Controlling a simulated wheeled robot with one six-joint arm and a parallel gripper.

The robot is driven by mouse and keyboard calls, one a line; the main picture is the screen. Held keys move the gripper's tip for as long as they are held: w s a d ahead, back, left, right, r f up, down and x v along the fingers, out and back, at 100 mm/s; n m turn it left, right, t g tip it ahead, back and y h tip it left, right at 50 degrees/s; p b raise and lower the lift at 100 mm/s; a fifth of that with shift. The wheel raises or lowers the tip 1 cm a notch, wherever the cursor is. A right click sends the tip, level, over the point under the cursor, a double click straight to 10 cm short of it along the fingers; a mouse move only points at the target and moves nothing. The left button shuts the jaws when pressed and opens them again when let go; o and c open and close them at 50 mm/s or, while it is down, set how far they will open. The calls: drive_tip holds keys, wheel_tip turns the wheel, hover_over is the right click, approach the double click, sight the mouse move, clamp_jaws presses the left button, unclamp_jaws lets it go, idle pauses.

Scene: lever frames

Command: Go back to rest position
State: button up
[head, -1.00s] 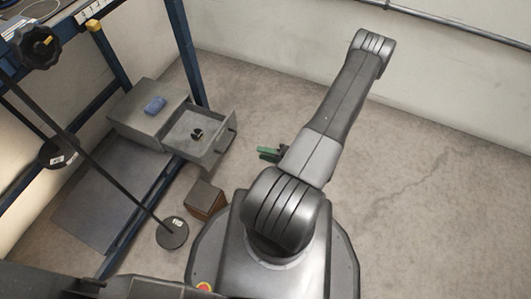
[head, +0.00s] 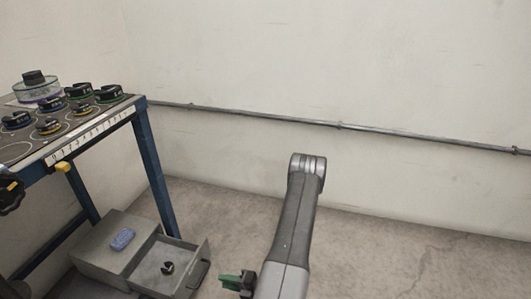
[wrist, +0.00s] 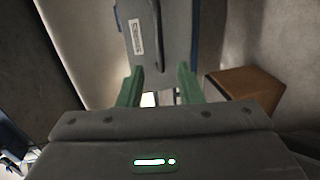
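My gripper (head: 236,284) shows at the bottom of the head view, where its green fingers stick out to the left of my dark grey arm. The arm rises from the bottom edge, bends at a rounded elbow and hides part of the gripper. In the wrist view my gripper (wrist: 159,90) has its two green fingers apart. I see nothing held between them; a bright patch and a grey labelled surface show behind the gap.
An open grey drawer (head: 148,278) with a black object (head: 167,268) inside is left of my gripper. A blue item (head: 122,239) lies on its cabinet. A blue-legged table (head: 150,165) holds several dark knobs. A brown box (wrist: 245,85) shows in the wrist view. Floor at right is clear.

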drive_tip(key=b+x, duration=0.2)
drive_tip(key=x, duration=0.6)
drive_tip(key=shift+a, duration=0.3)
